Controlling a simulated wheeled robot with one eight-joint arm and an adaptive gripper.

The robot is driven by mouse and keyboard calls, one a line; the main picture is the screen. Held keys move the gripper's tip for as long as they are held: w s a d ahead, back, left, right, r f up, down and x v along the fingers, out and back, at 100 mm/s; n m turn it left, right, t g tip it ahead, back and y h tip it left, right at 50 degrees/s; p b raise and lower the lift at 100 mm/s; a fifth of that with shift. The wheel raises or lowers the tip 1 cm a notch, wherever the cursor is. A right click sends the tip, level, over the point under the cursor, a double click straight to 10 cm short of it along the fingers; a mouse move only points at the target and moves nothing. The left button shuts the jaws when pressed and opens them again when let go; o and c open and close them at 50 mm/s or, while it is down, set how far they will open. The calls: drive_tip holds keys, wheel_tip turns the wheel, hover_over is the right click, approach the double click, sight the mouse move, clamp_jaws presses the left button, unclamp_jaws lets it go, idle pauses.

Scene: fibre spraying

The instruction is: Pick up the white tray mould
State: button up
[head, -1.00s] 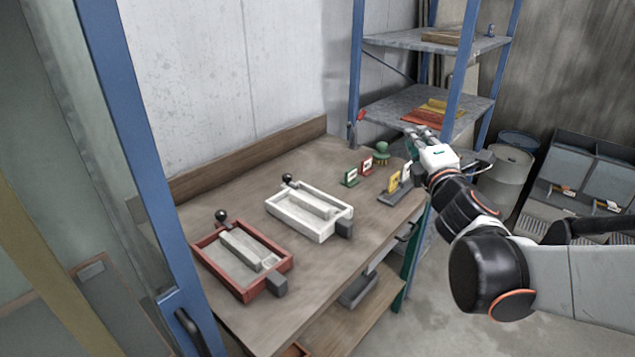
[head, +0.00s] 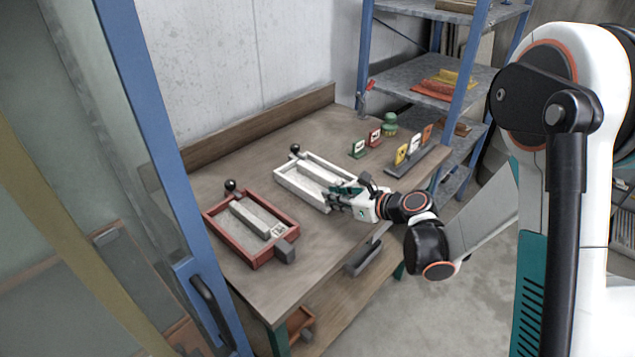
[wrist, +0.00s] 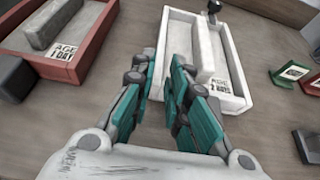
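The white tray mould (head: 290,185) lies on the wooden workbench, with a raised bar inside and a black ball knob at its far end. The tray's dark grey end block is hidden behind the gripper. Contact cannot be told.
A red tray mould (head: 213,226) with a grey end block lies left of the white one. Small green, red and yellow label stands (head: 374,137) and a green knobbed object (head: 389,123) stand to the right. A blue-framed shelf (head: 420,72) rises behind; a blue post stands at left.

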sight(304, 191)
drive_tip(key=b+x, duration=0.3)
drive_tip(key=x, duration=0.7)
drive_tip(key=shift+w, duration=0.2)
drive_tip(key=shift+w+a, duration=0.2)
drive_tip(key=shift+a, duration=0.2)
drive_tip(key=shift+s+f, duration=0.1)
drive_tip(key=shift+s, duration=0.05)
clamp_jaws()
